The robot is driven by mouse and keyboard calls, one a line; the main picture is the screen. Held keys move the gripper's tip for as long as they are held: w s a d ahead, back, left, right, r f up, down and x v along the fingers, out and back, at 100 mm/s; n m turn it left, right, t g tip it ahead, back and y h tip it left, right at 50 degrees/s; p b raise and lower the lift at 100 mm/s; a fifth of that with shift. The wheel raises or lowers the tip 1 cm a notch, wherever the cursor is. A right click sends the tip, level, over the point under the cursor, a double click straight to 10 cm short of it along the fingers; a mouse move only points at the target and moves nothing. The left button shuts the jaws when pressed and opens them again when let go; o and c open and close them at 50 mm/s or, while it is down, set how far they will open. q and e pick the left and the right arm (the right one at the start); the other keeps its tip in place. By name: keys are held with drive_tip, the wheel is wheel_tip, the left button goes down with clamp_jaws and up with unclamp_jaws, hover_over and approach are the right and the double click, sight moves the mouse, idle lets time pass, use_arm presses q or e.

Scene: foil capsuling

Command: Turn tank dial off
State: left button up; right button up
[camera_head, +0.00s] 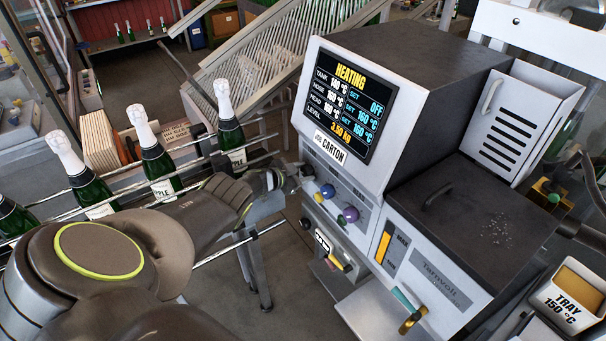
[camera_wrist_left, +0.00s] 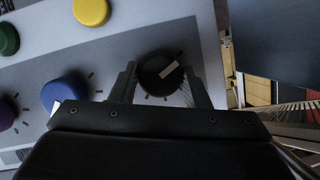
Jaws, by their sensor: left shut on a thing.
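The grey glue machine (camera_head: 420,110) shows "HEATING" on its screen (camera_head: 342,103). The TANK row reads SET OFF, and the HOSE and HEAD rows read SET 160 °C. My left gripper (camera_head: 297,172) is at the left end of the machine's dial panel. In the left wrist view its two fingers (camera_wrist_left: 160,88) are shut around a black dial (camera_wrist_left: 155,72) with a white pointer slanting up to the right. In the head view the gripper mostly hides this dial. My right gripper is not in view.
Blue (camera_head: 327,190) and purple (camera_head: 349,214) knobs sit right of the gripped dial. A yellow knob (camera_wrist_left: 91,10) is also close by. Champagne bottles (camera_head: 155,160) stand on a rail at the left. A tray labelled 150 °C (camera_head: 568,300) is at the lower right.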

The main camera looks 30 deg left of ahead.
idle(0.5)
use_arm(q)
drive_tip(key=o, duration=1)
